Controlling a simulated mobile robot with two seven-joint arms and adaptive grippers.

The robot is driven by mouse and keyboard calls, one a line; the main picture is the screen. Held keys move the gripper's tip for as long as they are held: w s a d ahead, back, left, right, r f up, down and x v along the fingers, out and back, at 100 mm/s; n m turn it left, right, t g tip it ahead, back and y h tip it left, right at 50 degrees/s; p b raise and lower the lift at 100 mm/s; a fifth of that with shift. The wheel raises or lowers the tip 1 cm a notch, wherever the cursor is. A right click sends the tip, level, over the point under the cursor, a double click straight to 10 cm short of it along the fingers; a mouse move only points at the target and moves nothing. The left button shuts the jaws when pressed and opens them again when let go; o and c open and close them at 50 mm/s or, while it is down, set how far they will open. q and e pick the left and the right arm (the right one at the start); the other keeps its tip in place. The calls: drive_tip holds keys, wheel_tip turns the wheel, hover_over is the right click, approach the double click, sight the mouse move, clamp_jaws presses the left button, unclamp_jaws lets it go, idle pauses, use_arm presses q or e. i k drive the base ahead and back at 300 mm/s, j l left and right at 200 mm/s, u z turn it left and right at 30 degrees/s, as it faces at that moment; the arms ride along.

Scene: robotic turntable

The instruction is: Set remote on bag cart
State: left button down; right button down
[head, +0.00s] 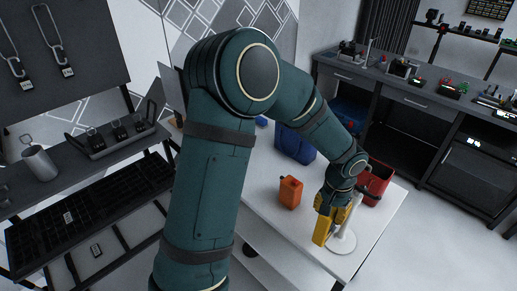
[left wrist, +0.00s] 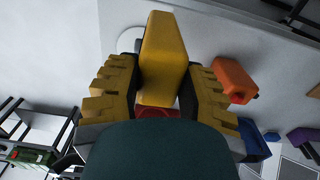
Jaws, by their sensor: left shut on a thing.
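My left gripper (head: 335,207) is over the near right part of a white-topped table or cart (head: 262,207). Its fingers are shut on a yellow block-like thing (head: 323,231), which may be the remote. In the left wrist view, the yellow thing (left wrist: 163,60) sits between both yellow-padded fingers (left wrist: 158,95) and sticks out past them. I cannot tell whether its lower end touches the top. A blue bag (head: 295,143) stands at the back of this top. My right gripper is out of view.
An orange canister-like thing (head: 291,192) stands left of the gripper. A red container (head: 375,183) stands behind it on the right. A white round base (head: 343,241) is close beside the yellow thing. The front left of the top is clear. A dark workbench (head: 420,95) is beyond.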

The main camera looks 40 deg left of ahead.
sight(256, 173)
drive_tip(key=j+z, duration=0.1)
drive_tip(key=j, duration=0.45)
drive_tip(key=k+j, duration=0.1)
drive_tip(key=j, duration=0.45)
drive_tip(key=k+j+z, duration=0.15)
drive_tip(key=j, duration=0.4)
drive_tip(key=j+z, duration=0.45)
drive_tip(key=j, duration=0.2)
drive_tip(key=j+z, duration=0.45)
drive_tip(key=j, duration=0.35)
drive_tip(key=i, duration=0.05)
